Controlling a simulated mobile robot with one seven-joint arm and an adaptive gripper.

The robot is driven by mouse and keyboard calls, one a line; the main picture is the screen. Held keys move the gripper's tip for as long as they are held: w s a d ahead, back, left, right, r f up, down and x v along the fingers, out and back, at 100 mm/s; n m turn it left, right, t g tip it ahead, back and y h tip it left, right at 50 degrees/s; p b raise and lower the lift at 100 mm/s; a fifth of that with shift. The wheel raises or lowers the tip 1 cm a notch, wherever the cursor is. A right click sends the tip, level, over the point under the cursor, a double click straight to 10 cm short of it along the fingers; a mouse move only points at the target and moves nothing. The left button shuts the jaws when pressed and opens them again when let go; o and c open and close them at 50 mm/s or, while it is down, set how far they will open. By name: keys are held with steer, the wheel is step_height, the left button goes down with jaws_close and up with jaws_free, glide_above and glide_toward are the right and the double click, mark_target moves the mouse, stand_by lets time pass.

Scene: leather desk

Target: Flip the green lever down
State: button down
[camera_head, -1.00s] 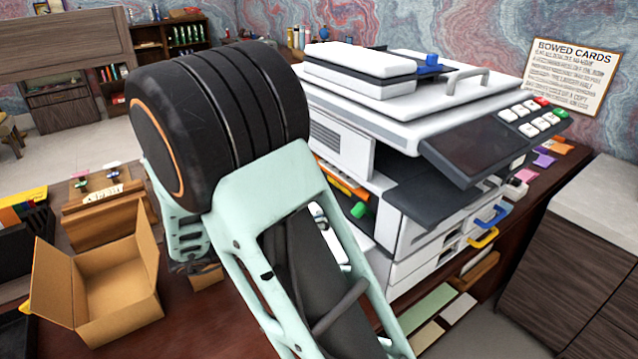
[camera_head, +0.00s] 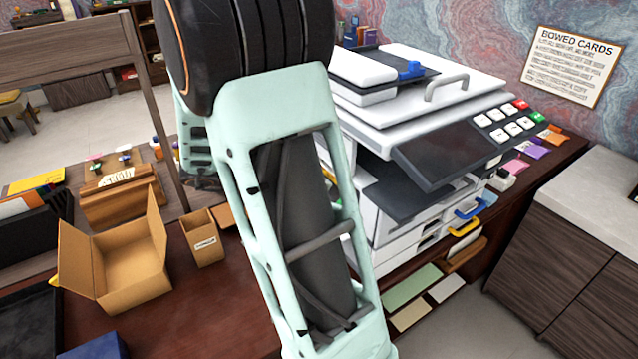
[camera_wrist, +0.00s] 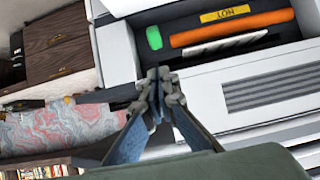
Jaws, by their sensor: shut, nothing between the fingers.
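The green lever (camera_wrist: 154,37) is a small rounded green piece in the printer's open side bay, in the wrist view. It sits at the left end of an orange roller (camera_wrist: 232,28) with a yellow "HOT" label (camera_wrist: 225,14). My gripper (camera_wrist: 158,74) is shut and empty, its tips just below the lever in the picture. A gap shows between them; the depth is unclear. In the head view the white printer (camera_head: 430,110) stands right of my arm, which hides the lever and the gripper.
An open cardboard box (camera_head: 130,262) and a small brown box (camera_head: 203,238) stand on the desk left of my arm. Blue (camera_head: 468,208) and yellow (camera_head: 463,228) handles stick out of the printer's front. A wooden cabinet (camera_head: 575,235) stands at the right.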

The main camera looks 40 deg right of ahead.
steer(key=x, duration=0.8)
steer(key=shift+d+f, duration=0.1)
steer(key=shift+a+f+h+b, duration=0.25)
steer(key=shift+a+h+b, duration=0.1)
steer(key=shift+b, duration=0.2)
steer(key=h+b, duration=0.1)
steer(key=a+f+h+b, duration=0.1)
steer(key=shift+w+a+f+b, duration=0.1)
steer(key=shift+a+f+b, duration=0.1)
steer(key=shift+f+b, duration=0.15)
steer(key=f+h+b, duration=0.1)
steer(key=a+f+h+b, duration=0.1)
steer(key=h+b, duration=0.1)
steer(key=shift+w+a+g+h, duration=0.1)
steer(key=shift+a+g+h, duration=0.15)
steer(key=shift+a+g, duration=0.05)
steer(key=shift+a+b, duration=0.1)
steer(key=shift+b, duration=0.3)
steer(key=shift+a+f, duration=0.1)
steer(key=shift+f, duration=0.25)
